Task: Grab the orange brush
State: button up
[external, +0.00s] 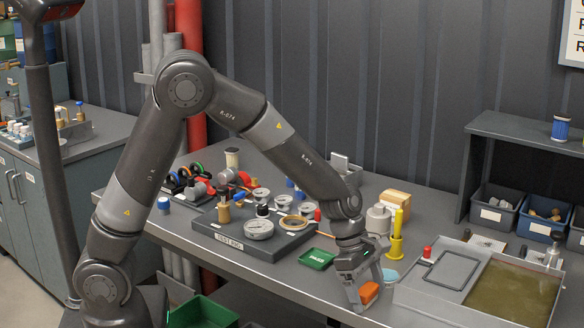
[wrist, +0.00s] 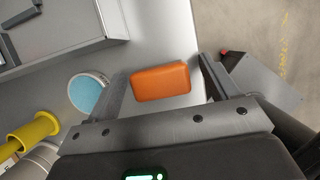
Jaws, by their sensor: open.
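The orange brush (wrist: 160,82) looks like a rounded orange block in the wrist view. It lies on the grey bench top near its front edge. In the external view the orange brush (external: 369,292) shows partly behind my gripper's finger. My gripper (wrist: 160,80) is open, with one finger on each side of the brush and gaps visible on both sides. In the external view my gripper (external: 366,290) points down at the bench edge. Bristles are not visible, and I cannot tell how high the fingertips are above the bench.
A round dish with a light blue top (wrist: 87,92) stands just left of one finger. A yellow stand (external: 396,240) and a grey tray with murky liquid (external: 430,302) are close by. A green tray (external: 317,259) lies left. The bench edge drops to the floor.

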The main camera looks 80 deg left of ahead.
jog(key=c, duration=1.1)
jog(key=shift+r, duration=0.1)
